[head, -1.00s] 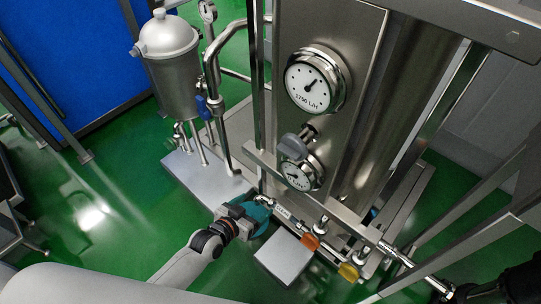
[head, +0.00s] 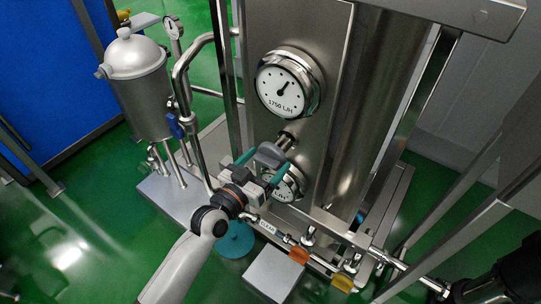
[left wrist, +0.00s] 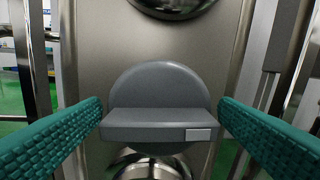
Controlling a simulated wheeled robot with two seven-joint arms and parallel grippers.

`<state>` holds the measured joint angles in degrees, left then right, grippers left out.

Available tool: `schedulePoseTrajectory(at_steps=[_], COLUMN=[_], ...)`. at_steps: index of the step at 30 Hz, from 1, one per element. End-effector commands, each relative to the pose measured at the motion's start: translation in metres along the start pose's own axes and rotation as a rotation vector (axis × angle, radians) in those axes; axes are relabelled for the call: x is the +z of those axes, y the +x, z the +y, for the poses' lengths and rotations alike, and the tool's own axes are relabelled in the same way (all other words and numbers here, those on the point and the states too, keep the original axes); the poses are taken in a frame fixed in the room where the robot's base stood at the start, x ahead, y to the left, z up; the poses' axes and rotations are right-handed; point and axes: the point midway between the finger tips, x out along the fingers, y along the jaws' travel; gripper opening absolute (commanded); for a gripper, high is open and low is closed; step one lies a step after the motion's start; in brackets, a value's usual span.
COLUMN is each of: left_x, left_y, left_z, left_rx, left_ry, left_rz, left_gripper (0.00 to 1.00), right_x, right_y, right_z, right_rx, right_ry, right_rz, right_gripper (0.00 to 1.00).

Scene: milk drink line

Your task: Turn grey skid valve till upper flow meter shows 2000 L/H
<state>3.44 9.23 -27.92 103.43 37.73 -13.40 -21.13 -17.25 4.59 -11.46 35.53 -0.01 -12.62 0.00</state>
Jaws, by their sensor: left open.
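The upper flow meter (head: 288,84) is a round white dial on the steel skid panel and reads 1750 L/H. The grey valve (head: 270,154) sits below it, with a round knob and a flat bar handle. In the left wrist view the grey valve (left wrist: 158,108) is centred between my teal fingers. My left gripper (head: 264,163) is open around the valve handle, with a gap on each side. The lower meter (head: 284,186) is partly hidden behind my gripper. My right gripper is not clearly in view; a dark arm part shows at the lower right.
Orange (head: 299,256) and yellow (head: 343,282) valve handles sit on the low pipe. A steel tank (head: 138,85) with a blue-handled valve (head: 174,126) stands at left. Steel uprights and frame bars border the panel. A teal disc (head: 235,240) lies beneath my left arm.

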Motion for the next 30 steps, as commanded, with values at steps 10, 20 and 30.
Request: schedulePoseTrajectory(at_steps=[10, 20, 30], left_x=[-0.001, -0.001, 0.001], left_y=[0.026, 0.026, 0.025], left_z=[0.0, 0.0, 0.001], left_rx=[0.0, 0.001, 0.001], left_ry=[0.0, 0.0, -0.126], left_rz=[0.001, 0.001, 0.003], left_gripper=[0.84, 0.64, 0.5], right_x=[0.0, 0.0, 0.001], right_y=[0.001, 0.001, -0.009], right_z=[0.0, 0.0, -0.001], right_rx=[0.0, 0.0, 0.0], right_ry=[0.0, 0.0, 0.0], right_rz=[0.001, 0.0, 0.0], right_gripper=[0.34, 0.34, 0.34])
